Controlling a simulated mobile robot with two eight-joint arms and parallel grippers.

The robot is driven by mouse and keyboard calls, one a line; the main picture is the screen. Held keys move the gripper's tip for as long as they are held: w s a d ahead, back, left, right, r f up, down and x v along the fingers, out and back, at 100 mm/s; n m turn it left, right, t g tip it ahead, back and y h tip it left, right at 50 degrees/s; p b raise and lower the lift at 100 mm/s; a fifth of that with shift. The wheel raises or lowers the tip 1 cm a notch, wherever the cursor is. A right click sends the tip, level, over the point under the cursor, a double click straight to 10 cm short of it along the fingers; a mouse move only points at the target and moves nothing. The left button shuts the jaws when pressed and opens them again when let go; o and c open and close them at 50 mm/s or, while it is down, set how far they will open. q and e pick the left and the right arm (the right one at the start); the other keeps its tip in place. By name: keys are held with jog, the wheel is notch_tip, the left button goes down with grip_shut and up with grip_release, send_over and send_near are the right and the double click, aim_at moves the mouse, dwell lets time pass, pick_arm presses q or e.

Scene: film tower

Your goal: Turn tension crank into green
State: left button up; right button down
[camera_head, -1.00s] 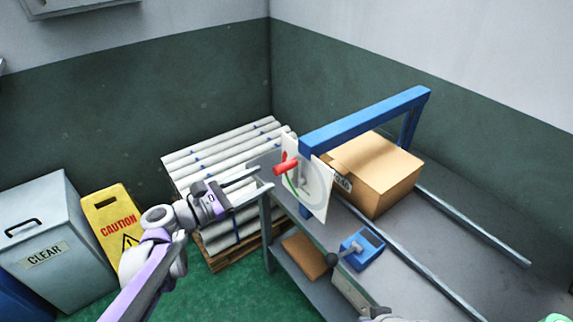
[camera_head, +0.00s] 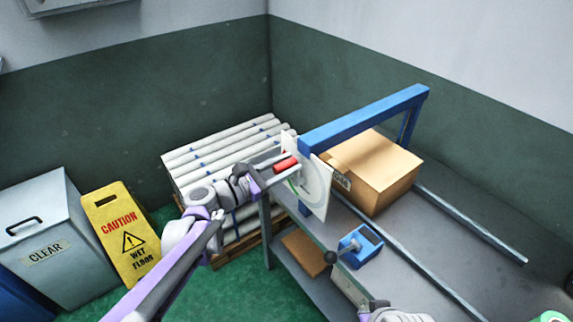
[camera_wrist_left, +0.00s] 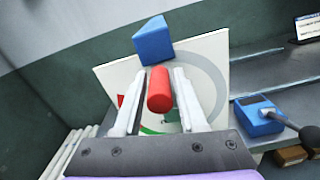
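The tension crank's red handle (camera_head: 285,164) sticks out from a white dial plate (camera_head: 318,190) under the blue frame. In the left wrist view the handle (camera_wrist_left: 159,90) lies between the two fingers of my left gripper (camera_wrist_left: 158,97), with a narrow gap on each side. The gripper (camera_head: 280,166) is open around the handle. The dial (camera_wrist_left: 214,62) shows a grey arc, a green part low down and a little red at left. The crank's pointer is mostly hidden. Part of my right arm (camera_head: 398,314) shows at the bottom edge; its fingers are not clear.
A blue frame (camera_head: 365,118) and a cardboard box (camera_head: 378,170) stand on the grey bench (camera_head: 470,275). A blue box with a black-knobbed lever (camera_head: 362,244) sits at the bench's front. White rolls (camera_head: 215,155) are stacked behind my left arm. A yellow caution sign (camera_head: 122,235) stands left.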

pick_arm(q)
grip_shut()
dwell(1.1)
